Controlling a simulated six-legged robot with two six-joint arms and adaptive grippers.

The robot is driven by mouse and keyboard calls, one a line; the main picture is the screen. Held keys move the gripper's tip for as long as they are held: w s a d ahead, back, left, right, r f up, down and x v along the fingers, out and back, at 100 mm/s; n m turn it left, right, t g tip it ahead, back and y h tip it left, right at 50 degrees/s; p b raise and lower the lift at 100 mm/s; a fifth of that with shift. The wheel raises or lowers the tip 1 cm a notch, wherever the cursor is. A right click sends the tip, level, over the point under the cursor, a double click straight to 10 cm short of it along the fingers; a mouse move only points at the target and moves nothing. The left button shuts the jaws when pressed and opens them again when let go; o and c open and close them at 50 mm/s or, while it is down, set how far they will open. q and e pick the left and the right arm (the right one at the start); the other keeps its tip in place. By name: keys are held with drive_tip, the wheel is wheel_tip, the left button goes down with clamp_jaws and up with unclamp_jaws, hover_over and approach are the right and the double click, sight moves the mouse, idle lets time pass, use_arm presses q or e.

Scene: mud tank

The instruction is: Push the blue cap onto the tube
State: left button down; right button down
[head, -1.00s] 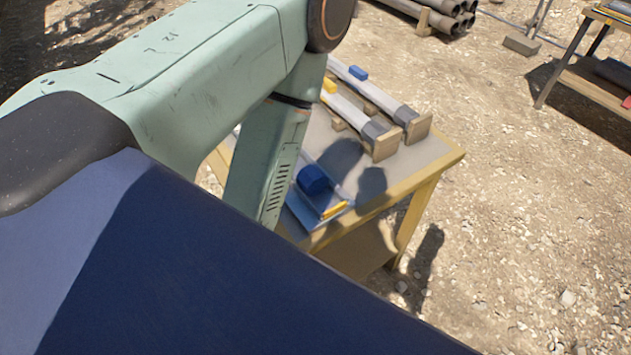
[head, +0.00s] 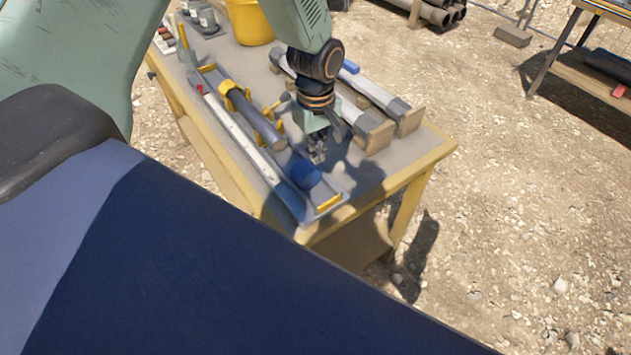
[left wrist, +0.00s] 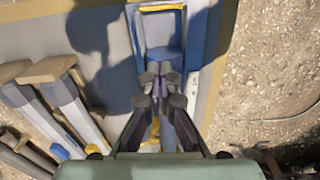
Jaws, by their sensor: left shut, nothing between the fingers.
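The blue cap (head: 305,173) lies in the near end of a long tray (head: 330,196) on the table. The dark grey tube (head: 258,122) lies in the same tray in yellow holders. Its near end faces the cap, with a gap between. My left gripper (head: 318,157) is shut and empty, pointing down beside the cap. In the left wrist view its fingertips (left wrist: 160,72) overlap the edge of the blue cap (left wrist: 164,56); I cannot tell whether they touch. The gripper hides much of the tube there. My right gripper is not in view.
Two pale pipes (head: 340,103) with grey ends and wooden blocks lie right of the tray. A yellow bucket (head: 250,22) and small pots (head: 207,20) stand at the far end. The table's near right corner (head: 425,150) is clear.

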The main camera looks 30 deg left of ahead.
sight(288, 162)
use_arm(q)
drive_tip(key=shift+n, duration=0.3)
drive_tip(key=f, duration=0.9)
drive_tip(key=shift+s+f, duration=0.2)
drive_tip(key=shift+f, duration=0.4)
drive_tip(key=w+a, duration=0.1)
drive_tip(key=a, duration=0.2)
drive_tip(key=w+a, duration=0.2)
drive_tip(key=a, duration=0.2)
drive_tip(key=w+a+b, duration=0.1)
drive_tip(key=a, duration=0.2)
drive_tip(key=shift+w+a+f, duration=0.15)
drive_tip(key=shift+a, duration=0.2)
drive_tip(key=shift+w+a, duration=0.25)
drive_tip(key=shift+a, duration=0.2)
drive_tip(key=shift+r, duration=0.2)
drive_tip(key=shift+r, duration=0.15)
